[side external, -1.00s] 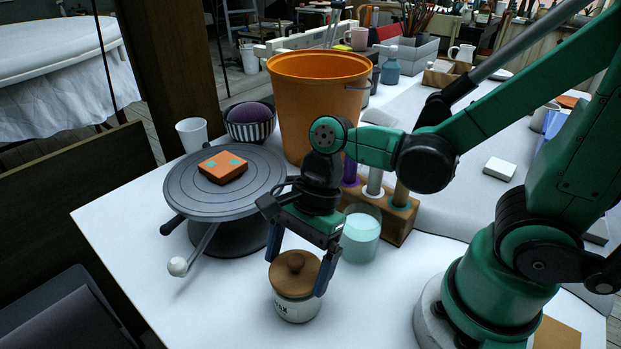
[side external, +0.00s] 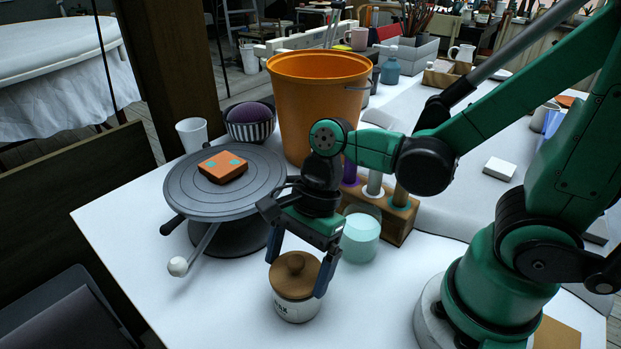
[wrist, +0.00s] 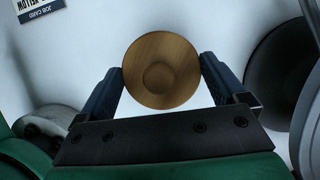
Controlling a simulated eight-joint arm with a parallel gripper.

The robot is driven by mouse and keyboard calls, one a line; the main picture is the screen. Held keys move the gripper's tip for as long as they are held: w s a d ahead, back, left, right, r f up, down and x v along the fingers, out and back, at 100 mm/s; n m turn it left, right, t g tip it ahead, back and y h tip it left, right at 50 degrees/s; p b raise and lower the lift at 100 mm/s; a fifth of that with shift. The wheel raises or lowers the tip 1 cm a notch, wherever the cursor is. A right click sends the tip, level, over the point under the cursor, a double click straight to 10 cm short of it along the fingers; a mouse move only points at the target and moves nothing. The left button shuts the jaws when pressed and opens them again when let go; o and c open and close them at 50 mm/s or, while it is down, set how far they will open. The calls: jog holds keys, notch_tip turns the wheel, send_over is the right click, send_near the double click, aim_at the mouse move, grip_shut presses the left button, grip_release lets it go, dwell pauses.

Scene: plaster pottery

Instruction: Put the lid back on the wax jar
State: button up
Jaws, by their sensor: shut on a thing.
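The wax jar (side external: 296,308) is a small white jar with dark lettering, standing upright near the table's front edge. Its round wooden lid (side external: 295,270) with a knob sits over the jar's mouth and looks level. Whether it is fully seated I cannot tell. My gripper (side external: 294,275) points down and is shut on the lid, with one blue finger at each side. In the wrist view the lid (wrist: 161,71) lies between the two fingertips and hides the jar beneath it.
A grey turntable (side external: 180,200) bearing an orange block (side external: 222,168) stands to the left. A pale turquoise glass (side external: 360,238) and a wooden holder (side external: 400,222) stand close behind right. An orange bucket (side external: 300,110) is behind. The white table is clear around the jar.

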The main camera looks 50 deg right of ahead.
dwell(0.3)
jog(key=o, duration=0.9)
jog(key=shift+r, duration=0.1)
jog(key=shift+r, duration=3.35)
grip_shut()
